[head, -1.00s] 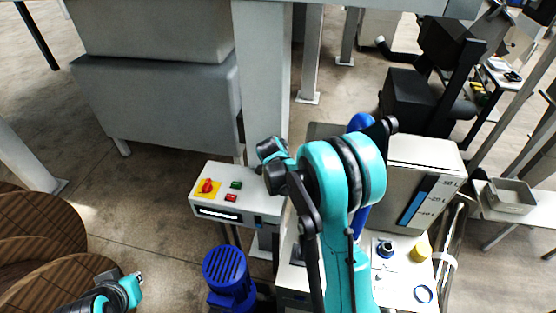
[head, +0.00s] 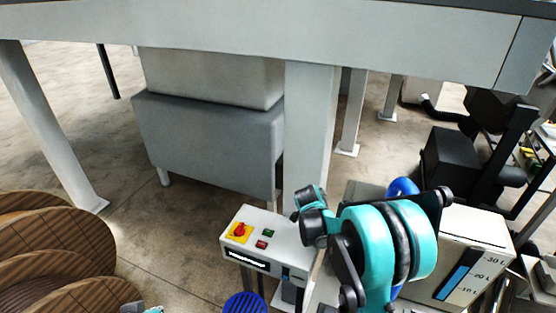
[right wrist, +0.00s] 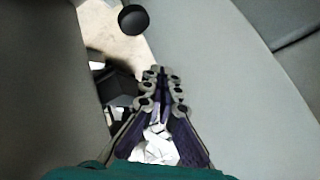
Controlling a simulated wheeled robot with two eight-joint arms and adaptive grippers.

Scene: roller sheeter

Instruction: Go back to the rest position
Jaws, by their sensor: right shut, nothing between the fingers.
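My right gripper (right wrist: 160,72) is shut and empty in the right wrist view, its two dark fingers meeting in the middle of the picture. Grey surfaces lie on both sides of it. In the head view my right arm's teal and black joints are folded up at the lower right, before the control box; I cannot make out the fingertips there. My left gripper (head: 142,309) shows only as a small teal and grey bit at the bottom edge of the head view, and its fingers are cut off.
The control box (head: 262,245) has a red knob and buttons, close left of my right arm. A tank with litre marks (head: 465,258) stands right of it. Wooden discs (head: 50,262) are at lower left. A grey beam (head: 240,58) crosses the top. Open floor (head: 170,235) lies between.

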